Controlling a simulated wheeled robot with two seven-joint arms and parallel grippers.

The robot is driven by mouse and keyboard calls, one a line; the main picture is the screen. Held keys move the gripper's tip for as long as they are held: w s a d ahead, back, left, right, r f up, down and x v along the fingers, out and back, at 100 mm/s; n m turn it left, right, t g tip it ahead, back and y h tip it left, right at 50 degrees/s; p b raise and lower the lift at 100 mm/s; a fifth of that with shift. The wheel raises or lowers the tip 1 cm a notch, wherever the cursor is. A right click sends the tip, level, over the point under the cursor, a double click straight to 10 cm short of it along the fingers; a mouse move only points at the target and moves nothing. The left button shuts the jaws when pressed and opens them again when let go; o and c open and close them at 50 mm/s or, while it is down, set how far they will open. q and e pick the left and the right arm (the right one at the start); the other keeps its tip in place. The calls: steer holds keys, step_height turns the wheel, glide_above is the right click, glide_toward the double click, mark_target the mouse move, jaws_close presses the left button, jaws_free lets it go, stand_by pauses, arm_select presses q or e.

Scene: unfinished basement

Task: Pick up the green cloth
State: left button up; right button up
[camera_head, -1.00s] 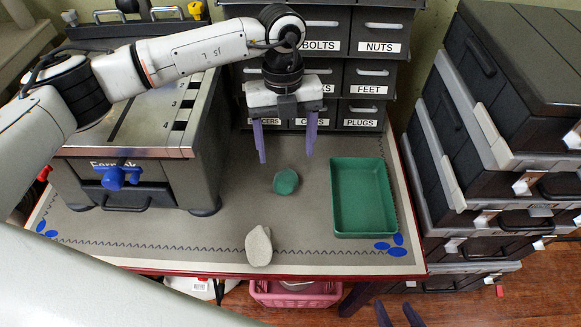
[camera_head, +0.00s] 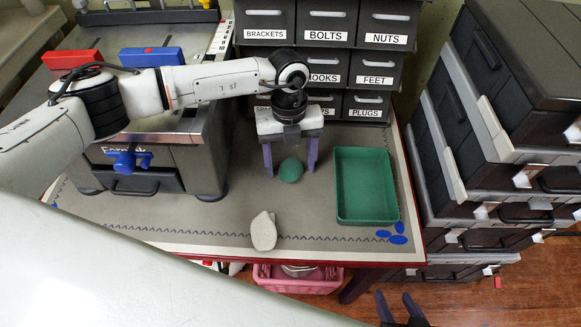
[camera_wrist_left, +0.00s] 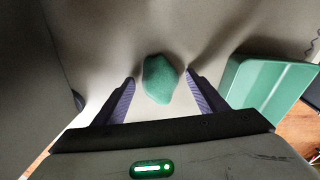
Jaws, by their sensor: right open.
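The green cloth (camera_head: 290,170) is a small crumpled lump on the grey mat of the workbench. It also shows in the left wrist view (camera_wrist_left: 160,79), ahead of and between the fingertips. My left gripper (camera_head: 290,172) is open above the cloth, its purple fingers pointing down on either side of it. The fingers also show in the left wrist view (camera_wrist_left: 160,80), apart with nothing between their inner faces. I cannot tell whether the fingers touch the mat. My right gripper (camera_head: 400,298) is open at the bottom of the head view, below the bench's front edge, and empty.
A green tray (camera_head: 342,217) lies right of the cloth. A pale crumpled cloth (camera_head: 263,231) lies near the front edge. A grey machine (camera_head: 150,165) stands left, labelled drawers (camera_head: 325,65) behind, and stacked black cases (camera_head: 500,130) right.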

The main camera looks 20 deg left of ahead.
mark_target(291, 164)
arm_select(q)
steer(key=c, duration=0.9)
steer(key=shift+r, duration=0.1)
steer(key=shift+c, duration=0.2)
step_height(291, 164, up, 10)
steer(key=shift+b, duration=0.4)
